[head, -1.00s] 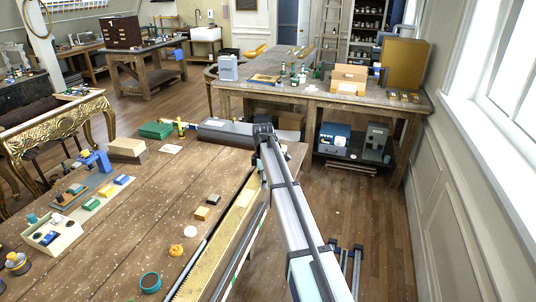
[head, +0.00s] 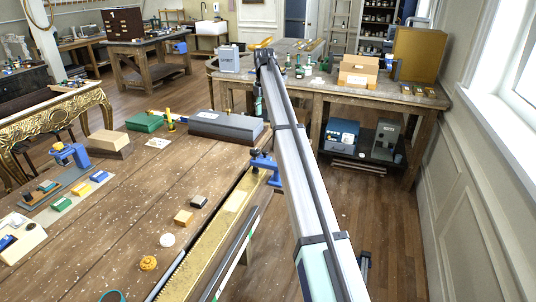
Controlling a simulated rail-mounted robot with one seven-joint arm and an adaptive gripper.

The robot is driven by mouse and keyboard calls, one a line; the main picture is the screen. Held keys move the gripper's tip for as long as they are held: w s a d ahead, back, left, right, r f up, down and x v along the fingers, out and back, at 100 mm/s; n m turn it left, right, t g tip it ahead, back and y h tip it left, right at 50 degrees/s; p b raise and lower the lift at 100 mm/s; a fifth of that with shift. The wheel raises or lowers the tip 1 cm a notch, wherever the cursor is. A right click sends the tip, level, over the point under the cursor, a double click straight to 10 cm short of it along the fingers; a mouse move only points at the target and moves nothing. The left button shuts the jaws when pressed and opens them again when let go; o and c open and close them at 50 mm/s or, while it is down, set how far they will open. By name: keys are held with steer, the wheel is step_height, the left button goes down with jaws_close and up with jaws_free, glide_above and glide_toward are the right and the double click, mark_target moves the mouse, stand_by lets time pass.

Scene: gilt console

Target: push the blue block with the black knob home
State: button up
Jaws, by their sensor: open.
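The blue block (head: 268,167) with a black knob (head: 255,152) sits at the far end of a long brass-coloured channel (head: 225,222) along the right edge of the wooden table. My arm passes just right of the block in the head view and hides part of what lies behind. My gripper (head: 258,108) shows only as a small dark part hanging below the far joint of my arm. It appears above and beyond the block, apart from it. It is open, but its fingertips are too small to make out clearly.
A long grey box (head: 226,127) and a green box (head: 145,122) stand at the table's far end. A dark block (head: 199,201), a yellow block (head: 184,217) and a white disc (head: 167,240) lie left of the channel. The floor right of my arm is mostly open.

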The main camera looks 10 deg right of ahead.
mark_target(265, 151)
step_height(265, 151, down, 18)
steer(key=p, duration=0.5)
steer(key=shift+w, duration=0.1)
